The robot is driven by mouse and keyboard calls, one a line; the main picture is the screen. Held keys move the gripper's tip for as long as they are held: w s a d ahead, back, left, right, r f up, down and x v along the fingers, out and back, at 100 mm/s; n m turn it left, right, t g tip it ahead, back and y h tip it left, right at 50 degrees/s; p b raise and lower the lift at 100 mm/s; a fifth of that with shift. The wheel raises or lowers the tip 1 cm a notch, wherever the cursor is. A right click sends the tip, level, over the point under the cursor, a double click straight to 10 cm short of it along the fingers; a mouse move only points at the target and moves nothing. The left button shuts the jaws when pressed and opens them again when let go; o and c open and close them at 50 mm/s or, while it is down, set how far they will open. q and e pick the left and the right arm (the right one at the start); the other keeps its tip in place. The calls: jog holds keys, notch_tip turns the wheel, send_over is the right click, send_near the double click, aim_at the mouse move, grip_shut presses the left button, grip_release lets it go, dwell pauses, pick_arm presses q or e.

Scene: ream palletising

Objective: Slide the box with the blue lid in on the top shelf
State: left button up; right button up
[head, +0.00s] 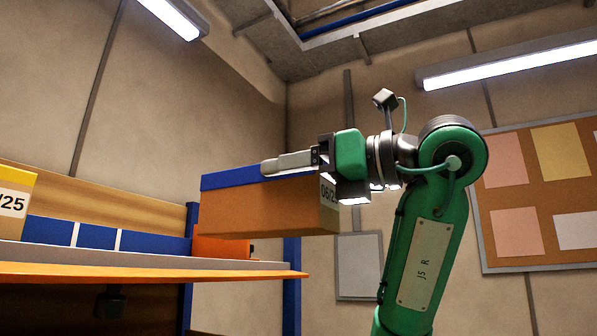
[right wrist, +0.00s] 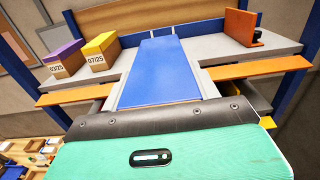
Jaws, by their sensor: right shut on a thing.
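The box with the blue lid (head: 255,209) is brown with a dated label on its end, partly hidden by my gripper. My right gripper (head: 283,162) is shut on its near end, with a finger lying along the lid. In the head view the box shows above the level of the top shelf (head: 150,272). In the right wrist view the blue lid (right wrist: 160,75) points inward across the orange front edge and over the grey shelf surface (right wrist: 222,52). I cannot tell whether the box touches the shelf. My left gripper is out of view.
A yellow-lidded box (right wrist: 101,52) and a purple-lidded box (right wrist: 66,58) stand left of the held box in the right wrist view. An orange upright stop (right wrist: 242,27) stands to its right. Blue posts frame the shelf. Shelf room shows on both sides of the lid.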

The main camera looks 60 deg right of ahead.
aim_at(251, 181)
jog(key=w, duration=0.2)
jog(key=shift+w+a, duration=0.1)
jog(key=shift+w, duration=0.2)
jog(key=w, duration=0.5)
jog(key=shift+a+p, duration=0.2)
jog(key=shift+p, duration=0.15)
jog(key=w+p, duration=0.1)
jog(key=w, duration=0.6)
jog(key=w+a, duration=0.1)
jog(key=w, duration=0.6)
jog(key=w+f+p, duration=0.1)
jog(key=w, duration=0.7)
jog(key=shift+a+p, duration=0.3)
jog(key=shift+a, duration=0.1)
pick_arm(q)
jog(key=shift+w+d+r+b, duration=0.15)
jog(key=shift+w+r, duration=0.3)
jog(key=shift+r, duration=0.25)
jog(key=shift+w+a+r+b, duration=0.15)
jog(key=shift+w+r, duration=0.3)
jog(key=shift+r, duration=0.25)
pick_arm(e)
jog(key=shift+s+d+f, duration=0.1)
jog(key=shift+s+f, duration=0.05)
jog(key=shift+f, duration=0.3)
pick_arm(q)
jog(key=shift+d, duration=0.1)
pick_arm(e)
jog(key=o, duration=1.2)
jog(key=shift+o, duration=0.2)
